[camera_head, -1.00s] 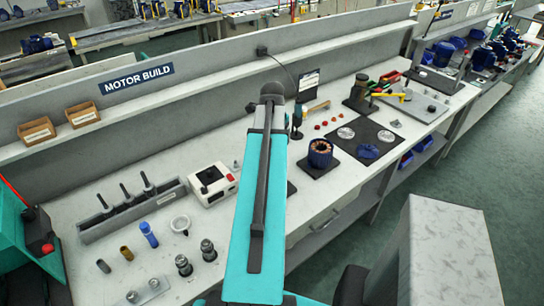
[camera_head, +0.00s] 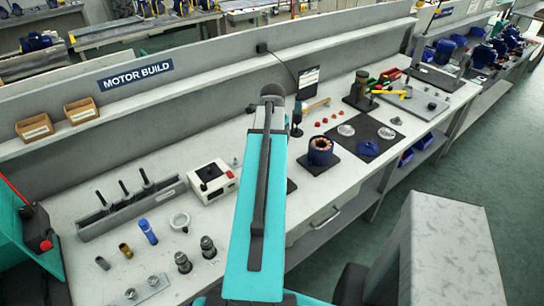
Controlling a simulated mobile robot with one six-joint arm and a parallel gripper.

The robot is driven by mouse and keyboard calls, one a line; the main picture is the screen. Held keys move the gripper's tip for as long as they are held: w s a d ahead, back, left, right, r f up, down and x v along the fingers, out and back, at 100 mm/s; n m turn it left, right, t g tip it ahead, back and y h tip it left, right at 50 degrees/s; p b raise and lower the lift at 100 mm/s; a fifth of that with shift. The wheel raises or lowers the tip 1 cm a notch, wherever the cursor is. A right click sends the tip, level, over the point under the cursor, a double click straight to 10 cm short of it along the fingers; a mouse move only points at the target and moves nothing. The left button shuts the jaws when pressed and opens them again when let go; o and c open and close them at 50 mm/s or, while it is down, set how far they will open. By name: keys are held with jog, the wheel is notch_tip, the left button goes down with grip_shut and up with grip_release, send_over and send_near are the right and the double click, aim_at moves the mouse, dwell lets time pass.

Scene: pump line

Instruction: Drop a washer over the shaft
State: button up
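My teal arm (camera_head: 256,215) stands in the middle of the view, with its grey far joint above the bench. My gripper does not show; it is hidden behind the arm or out of frame. A pale ring (camera_head: 180,221) lies flat on the bench left of the arm; I cannot tell whether it is a washer. Several dark upright pins stand in a grey rack (camera_head: 132,207) at the left. Two pale round discs, one of them here (camera_head: 346,130), lie on a black mat (camera_head: 374,149) at the right. I cannot tell which part is the task's shaft.
A white box with a red button (camera_head: 212,181) stands left of my arm. A blue-cased copper winding (camera_head: 320,150) sits on a dark pad to the right. Two metal fittings (camera_head: 208,247) stand near the front edge. A shelf wall runs behind; bare bench lies between the parts.

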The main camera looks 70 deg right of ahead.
jog(key=shift+f, duration=0.1)
jog(key=o, duration=0.9)
jog(key=shift+c, duration=0.2)
jog(key=shift+o, duration=1.3)
jog(key=shift+s+r+p, duration=0.1)
jog(key=shift+r+p, duration=1.65)
jog(key=shift+r, duration=0.75)
